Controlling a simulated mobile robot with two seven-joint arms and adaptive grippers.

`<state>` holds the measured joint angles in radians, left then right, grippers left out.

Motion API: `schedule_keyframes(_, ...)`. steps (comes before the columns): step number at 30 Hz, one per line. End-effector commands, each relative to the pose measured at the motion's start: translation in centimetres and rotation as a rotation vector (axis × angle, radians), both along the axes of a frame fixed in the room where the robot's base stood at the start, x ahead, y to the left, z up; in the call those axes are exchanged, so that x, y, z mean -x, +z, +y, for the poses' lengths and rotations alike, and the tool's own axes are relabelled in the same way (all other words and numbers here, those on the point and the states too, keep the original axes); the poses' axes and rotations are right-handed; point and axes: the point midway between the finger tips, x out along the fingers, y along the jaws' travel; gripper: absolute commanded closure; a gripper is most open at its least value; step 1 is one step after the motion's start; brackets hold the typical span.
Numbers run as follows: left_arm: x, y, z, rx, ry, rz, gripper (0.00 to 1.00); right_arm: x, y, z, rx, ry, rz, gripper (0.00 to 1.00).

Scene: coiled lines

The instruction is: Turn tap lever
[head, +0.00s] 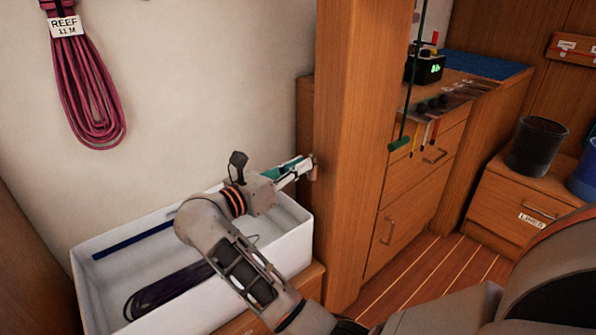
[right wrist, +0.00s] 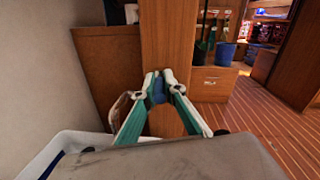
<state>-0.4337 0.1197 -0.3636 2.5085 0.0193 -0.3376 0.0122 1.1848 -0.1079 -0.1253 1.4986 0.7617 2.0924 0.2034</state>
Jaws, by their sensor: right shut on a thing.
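My right gripper (head: 308,163) reaches to the wooden post (head: 352,120), above the right end of a white bin. In the right wrist view its white-tipped fingers (right wrist: 160,82) close on a small blue piece, which I take to be the tap lever (right wrist: 158,92), in front of the post. The fingers hide most of the lever, so its angle is hard to tell. In the head view a small tan fitting (head: 315,172) shows on the post beside the fingertips. My left gripper is in neither view.
The white bin (head: 84,281) below my right arm holds a dark coiled line (head: 165,290) and a blue bar (head: 130,240). A red coil (head: 88,95) hangs on the wall. Drawers (head: 415,190) stand behind the post. A dark bucket (head: 536,147) stands at right.

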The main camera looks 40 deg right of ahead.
Motion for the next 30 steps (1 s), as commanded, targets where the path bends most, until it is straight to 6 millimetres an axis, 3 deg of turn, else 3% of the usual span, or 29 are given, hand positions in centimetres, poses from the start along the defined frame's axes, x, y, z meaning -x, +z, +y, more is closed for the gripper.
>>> schedule_keyframes(18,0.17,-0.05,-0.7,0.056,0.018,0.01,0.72,-0.8,0.22,-0.27,0.0,-0.098,-0.003,1.0)
schedule_keyframes(19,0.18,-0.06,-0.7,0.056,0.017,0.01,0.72,-0.79,0.22,-0.27,0.0,-0.098,-0.003,0.82)
schedule_keyframes(20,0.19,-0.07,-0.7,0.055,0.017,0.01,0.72,-0.79,0.22,-0.27,0.0,-0.098,-0.003,0.74)
schedule_keyframes(30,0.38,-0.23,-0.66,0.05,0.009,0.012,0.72,-0.78,0.06,-0.17,-0.001,-0.097,-0.001,0.72)
